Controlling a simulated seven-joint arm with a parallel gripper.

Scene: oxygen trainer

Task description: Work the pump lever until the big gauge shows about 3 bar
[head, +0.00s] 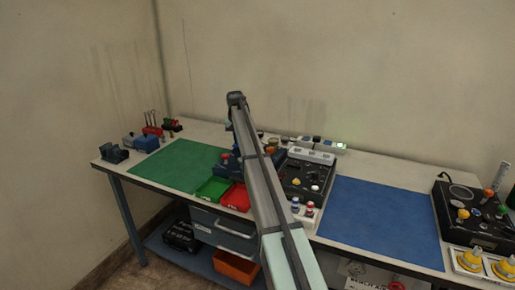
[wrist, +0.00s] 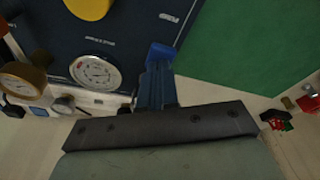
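In the wrist view a round white-faced gauge (wrist: 95,72) sits on a dark blue panel (wrist: 130,22). Its needle and figures are too small to read. A brass-rimmed gauge (wrist: 22,80) stands at the left edge. My gripper (wrist: 160,52) has its blue fingers together at the middle, pointing up the picture beside the white-faced gauge, with nothing clearly between them. I cannot make out the pump lever in either view. In the head view my arm covers part of the blue unit (head: 224,160) and hides its gauges.
A green mat (head: 172,167) lies left of the arm, a blue mat (head: 375,220) right. Green (head: 212,189) and red (head: 237,196) trays stand at the front. A black control box (head: 308,178) is right of the arm. A yellow part (wrist: 90,8) tops the wrist view.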

